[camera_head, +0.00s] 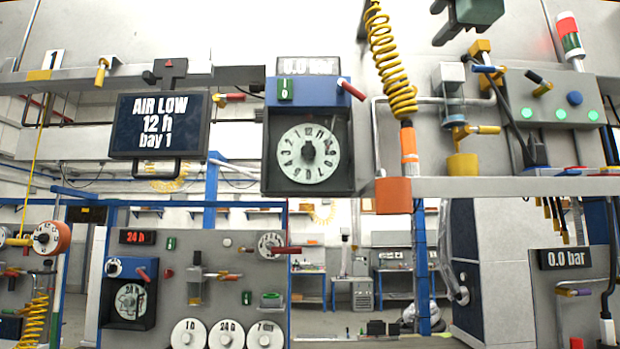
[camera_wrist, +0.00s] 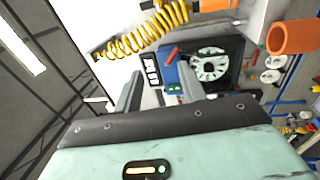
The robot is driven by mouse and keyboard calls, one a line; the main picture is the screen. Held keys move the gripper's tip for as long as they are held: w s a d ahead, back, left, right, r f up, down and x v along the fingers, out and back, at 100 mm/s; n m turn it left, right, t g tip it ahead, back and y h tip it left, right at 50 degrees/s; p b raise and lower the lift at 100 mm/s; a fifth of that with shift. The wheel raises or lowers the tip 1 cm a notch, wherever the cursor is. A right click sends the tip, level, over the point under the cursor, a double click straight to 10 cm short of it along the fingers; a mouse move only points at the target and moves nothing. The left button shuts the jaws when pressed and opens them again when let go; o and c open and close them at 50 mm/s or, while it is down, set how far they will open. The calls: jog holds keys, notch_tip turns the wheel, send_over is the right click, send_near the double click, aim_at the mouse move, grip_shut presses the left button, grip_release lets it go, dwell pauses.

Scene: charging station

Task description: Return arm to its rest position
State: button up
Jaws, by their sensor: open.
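My gripper (camera_wrist: 158,92) is open in the wrist view, with its two grey fingers apart and nothing between them. A dark green end of my gripper (camera_head: 452,28) also shows at the top right of the head view. It is raised above the station and apart from the panels. In the wrist view, the dial unit (camera_wrist: 212,65) and a yellow coiled hose (camera_wrist: 145,35) lie beyond the fingers. I cannot tell the exact distance to them.
The dial unit (camera_head: 308,150) hangs at the centre, left of the yellow coiled hose (camera_head: 392,65) and an orange holder (camera_head: 393,195). A display reading "AIR LOW 12 h bay 1" (camera_head: 159,126) hangs left. A panel with green buttons (camera_head: 545,100) is at right.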

jog(key=w+a+f+m+g+y, duration=0.1)
jog(key=w+a+f+g, duration=0.2)
jog(key=f, duration=0.9)
jog(key=a+f+m+g, duration=0.1)
jog(key=a+f+g, duration=0.25)
jog(key=f, duration=0.85)
jog(key=w+a+f+m+g+y, duration=0.1)
jog(key=w+a+f+g, duration=0.2)
jog(key=f, duration=0.9)
jog(key=s+a+f+m+g, duration=0.15)
jog(key=s+f, duration=0.25)
jog(key=f, duration=0.4)
jog(key=s+f+m+g, duration=0.1)
jog(key=s+f+g, duration=0.25)
jog(key=f, duration=0.55)
jog(key=s+d+f+m+g+h, duration=0.1)
jog(key=s+d+f+m+g, duration=0.1)
jog(key=s+f, duration=0.6)
jog(key=s+d+f+m+g, duration=0.3)
jog(key=s+f, duration=0.5)
jog(key=shift+h, duration=0.4)
jog(key=shift+r+g, duration=0.15)
jog(key=shift+g, duration=0.1)
